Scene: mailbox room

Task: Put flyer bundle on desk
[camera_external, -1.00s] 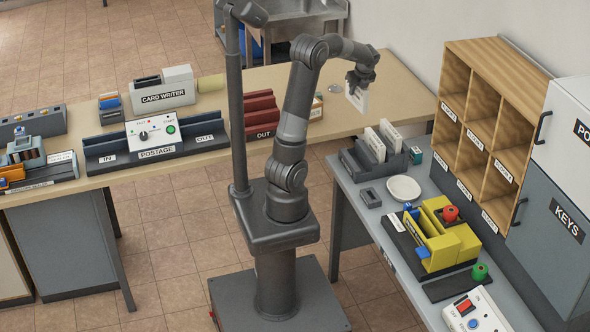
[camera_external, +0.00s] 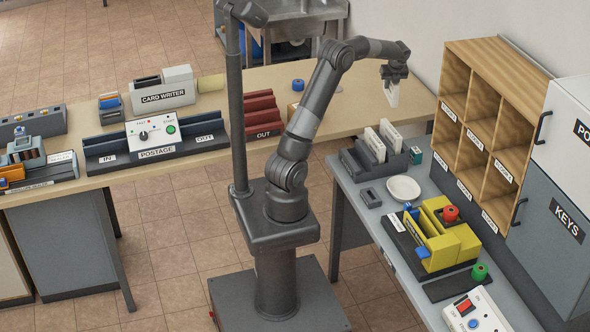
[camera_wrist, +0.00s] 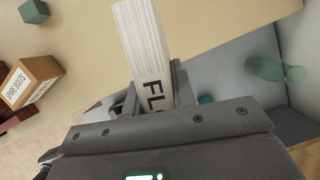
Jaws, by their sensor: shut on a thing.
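My gripper (camera_external: 393,78) is shut on the flyer bundle (camera_external: 391,96), a white block of sheets. It hangs upright below the fingers, above the right end of the long wood-topped desk (camera_external: 355,105). In the wrist view the bundle (camera_wrist: 146,45) sticks out between the fingers (camera_wrist: 152,92), and black letters "FL" show on it. The rest of its label is hidden by my gripper. The tan desk top (camera_wrist: 215,35) lies below it. I cannot tell the exact gap between bundle and desk top.
A grey desk (camera_external: 350,185) on the right holds a rack (camera_external: 375,160) of white bundles, a white plate (camera_external: 403,188) and a yellow holder (camera_external: 440,235). Wooden pigeonholes (camera_external: 490,115) stand behind it. A labelled box (camera_wrist: 33,82) is at the wrist view's left. The desk's right end looks clear.

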